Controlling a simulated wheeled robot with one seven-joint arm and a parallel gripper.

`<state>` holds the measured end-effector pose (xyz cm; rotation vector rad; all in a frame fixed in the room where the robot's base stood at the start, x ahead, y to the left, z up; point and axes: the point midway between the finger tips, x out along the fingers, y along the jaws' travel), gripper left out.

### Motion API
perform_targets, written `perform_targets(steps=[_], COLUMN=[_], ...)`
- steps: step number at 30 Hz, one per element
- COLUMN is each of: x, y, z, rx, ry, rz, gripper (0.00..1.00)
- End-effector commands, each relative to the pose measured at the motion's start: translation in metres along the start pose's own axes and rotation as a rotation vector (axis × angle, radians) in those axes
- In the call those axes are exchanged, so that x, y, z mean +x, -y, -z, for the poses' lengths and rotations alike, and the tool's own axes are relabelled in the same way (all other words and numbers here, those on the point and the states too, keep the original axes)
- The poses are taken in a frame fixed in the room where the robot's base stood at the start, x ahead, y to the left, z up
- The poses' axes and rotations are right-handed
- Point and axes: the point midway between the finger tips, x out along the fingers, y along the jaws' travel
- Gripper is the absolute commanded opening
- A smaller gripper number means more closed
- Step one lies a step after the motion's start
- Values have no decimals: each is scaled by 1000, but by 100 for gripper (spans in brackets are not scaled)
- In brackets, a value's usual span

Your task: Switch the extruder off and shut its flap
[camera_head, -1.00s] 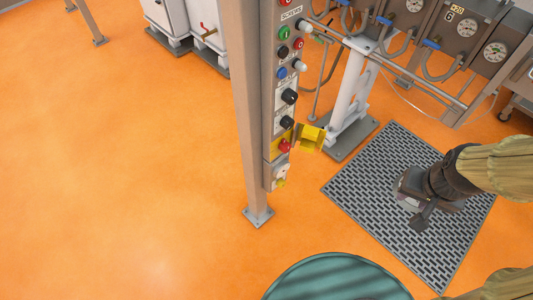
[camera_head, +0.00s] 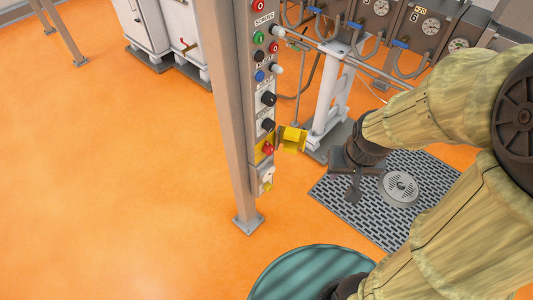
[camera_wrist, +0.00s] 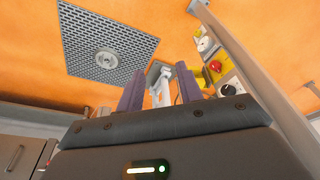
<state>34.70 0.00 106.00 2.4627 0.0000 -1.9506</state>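The extruder's control panel (camera_head: 253,90) is a narrow grey strip on a post, with several buttons and knobs. Low on it, a red switch knob (camera_head: 268,148) sits on a yellow plate. The yellow flap (camera_head: 292,138) stands open, sticking out to the right of the plate. In the wrist view the red knob (camera_wrist: 215,66) shows right of my fingers, with yellow parts around it. My gripper (camera_head: 353,190) is right of the flap, apart from it. In the wrist view its two fingers (camera_wrist: 159,80) are spread with nothing held between them.
The grey post (camera_head: 228,120) stands left of the panel. A white stand (camera_head: 330,100) and a machine with gauges and hoses are behind. A floor grate (camera_head: 365,215) lies below my arm. A round teal top (camera_head: 310,272) is in front. Orange floor at left is clear.

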Motion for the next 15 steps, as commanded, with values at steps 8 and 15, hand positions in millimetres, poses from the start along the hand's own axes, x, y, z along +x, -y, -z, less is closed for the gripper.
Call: perform_targets(steps=[8, 15], x=[2, 55], y=[0, -11], z=[1, 23], rx=[-1, -41], ry=[-3, -90], rz=[-1, -31], gripper=[54, 59])
